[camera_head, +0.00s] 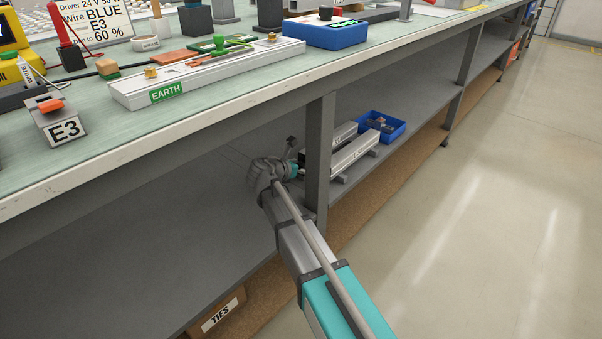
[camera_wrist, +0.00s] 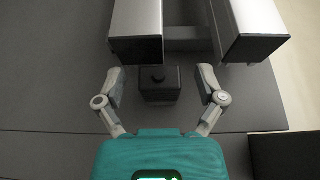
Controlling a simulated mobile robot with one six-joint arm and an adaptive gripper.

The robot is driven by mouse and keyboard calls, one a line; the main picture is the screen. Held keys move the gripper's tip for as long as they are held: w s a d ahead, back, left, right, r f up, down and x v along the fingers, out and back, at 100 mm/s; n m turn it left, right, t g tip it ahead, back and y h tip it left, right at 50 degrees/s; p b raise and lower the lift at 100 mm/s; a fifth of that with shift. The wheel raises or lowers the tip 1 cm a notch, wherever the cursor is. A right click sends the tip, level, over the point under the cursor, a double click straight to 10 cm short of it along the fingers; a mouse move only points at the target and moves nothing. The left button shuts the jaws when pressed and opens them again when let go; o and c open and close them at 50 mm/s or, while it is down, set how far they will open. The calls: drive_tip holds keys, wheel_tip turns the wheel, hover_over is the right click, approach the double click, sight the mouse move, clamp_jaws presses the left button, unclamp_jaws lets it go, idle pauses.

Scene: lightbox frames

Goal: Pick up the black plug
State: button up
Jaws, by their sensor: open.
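In the wrist view a small black block with a round knob on top (camera_wrist: 160,92) sits between the fingers of my gripper (camera_wrist: 160,82). It looks like the black plug. The fingers stand open on its left and right, with a gap on each side. Whether they are level with it in height I cannot tell. In the head view my gripper (camera_head: 289,160) is over the lower shelf, beside the grey post, and the black block is not discernible there.
Two metal rails (camera_head: 352,152) lie just beyond the block on the lower shelf (camera_head: 150,225). A blue bin (camera_head: 399,130) is behind them. A grey post (camera_head: 319,150) stands close to my arm. The bench top (camera_head: 60,170) overhangs the shelf. The shelf's left part is clear.

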sight(301, 163)
idle(0.4)
clamp_jaws()
idle(0.4)
drive_tip(key=shift+s+r, duration=0.1)
drive_tip(key=shift+r, duration=0.15)
drive_tip(key=shift+a+r+p, duration=0.1)
drive_tip(key=shift+r+p, duration=0.35)
drive_tip(key=shift+p, duration=0.2)
wheel_tip(301, 163, up, 6)
drive_tip(key=p, duration=0.5)
drive_tip(key=shift+f, duration=0.25)
drive_tip(key=s+a, duration=1.2)
drive_tip(key=s, duration=0.3)
drive_tip(key=shift+s+p, duration=0.25)
drive_tip(key=shift+p, duration=0.1)
drive_tip(key=shift+r, duration=0.1)
